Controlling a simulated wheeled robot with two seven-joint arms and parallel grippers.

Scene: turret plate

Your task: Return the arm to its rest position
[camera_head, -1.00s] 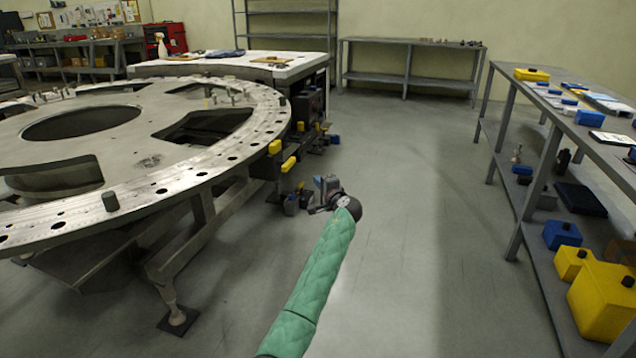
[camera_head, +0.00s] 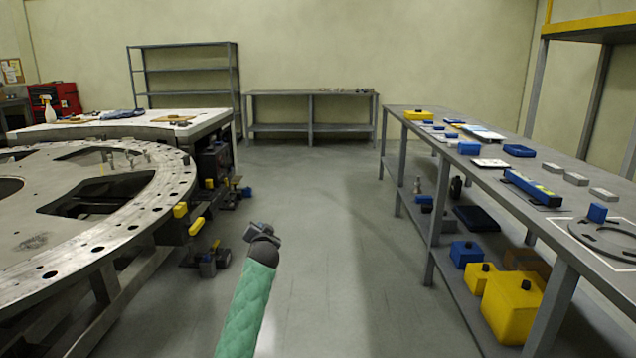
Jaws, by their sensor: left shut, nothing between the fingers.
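My left arm, in a green quilted sleeve (camera_head: 243,310), rises from the bottom of the head view, left of centre. Its dark wrist ends in a small grey left gripper (camera_head: 262,232), which is shut with nothing held. The gripper is over the open floor, to the right of the turret plate (camera_head: 135,212) and apart from it. Its fingers are small and partly hidden by the wrist. My right gripper is out of view.
The perforated turret plate on its stand fills the left. A long grey bench (camera_head: 462,168) with parts runs along the right, yellow boxes (camera_head: 512,306) on its lower shelf. The floor (camera_head: 335,240) between them is clear. A low table (camera_head: 310,93) stands at the back.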

